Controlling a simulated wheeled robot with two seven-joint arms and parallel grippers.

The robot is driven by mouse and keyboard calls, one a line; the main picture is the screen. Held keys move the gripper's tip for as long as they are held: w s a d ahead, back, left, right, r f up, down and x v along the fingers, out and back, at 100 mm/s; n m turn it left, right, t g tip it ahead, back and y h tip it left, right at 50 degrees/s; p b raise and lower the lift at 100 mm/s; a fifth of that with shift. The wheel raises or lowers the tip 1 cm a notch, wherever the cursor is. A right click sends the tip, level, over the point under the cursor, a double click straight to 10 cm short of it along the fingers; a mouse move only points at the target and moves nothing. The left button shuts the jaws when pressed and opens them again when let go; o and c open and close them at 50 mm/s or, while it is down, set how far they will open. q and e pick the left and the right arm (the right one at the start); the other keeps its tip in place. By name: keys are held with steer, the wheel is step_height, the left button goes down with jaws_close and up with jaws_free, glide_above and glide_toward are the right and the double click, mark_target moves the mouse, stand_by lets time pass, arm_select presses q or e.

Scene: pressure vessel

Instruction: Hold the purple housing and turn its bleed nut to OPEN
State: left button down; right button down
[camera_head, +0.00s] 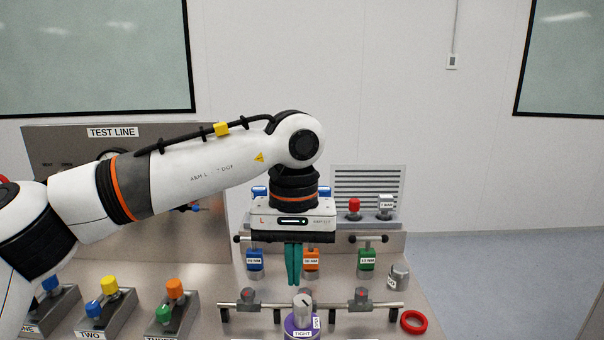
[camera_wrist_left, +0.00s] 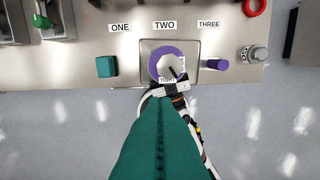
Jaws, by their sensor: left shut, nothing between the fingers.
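The purple housing (camera_head: 289,327) stands at the bottom edge of the head view, partly cut off. A grey bleed nut (camera_head: 303,307) with a dark pointer mark is on top. A TIGHT label is on its front; a smaller label on its right is hard to read. In the left wrist view the housing (camera_wrist_left: 154,62) is a purple ring around the nut (camera_wrist_left: 170,62). My left gripper (camera_head: 293,282) is shut and empty, teal fingers pointing down above the nut, apart from it. A white and black arm end, apparently my right gripper (camera_wrist_left: 168,90), is at the housing's near edge; its jaws are hidden.
A rail (camera_head: 340,305) runs beside the housing. A teal block (camera_wrist_left: 107,67) and purple peg (camera_wrist_left: 217,64) flank the housing.

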mark_target(302, 305)
arm_select(q)
steer(key=shift+f, duration=3.5)
steer(key=shift+w, duration=0.2)
steer(key=shift+d, duration=0.3)
steer(key=shift+s+d, duration=0.1)
steer(key=shift+d, duration=0.65)
steer(key=shift+d, duration=0.15)
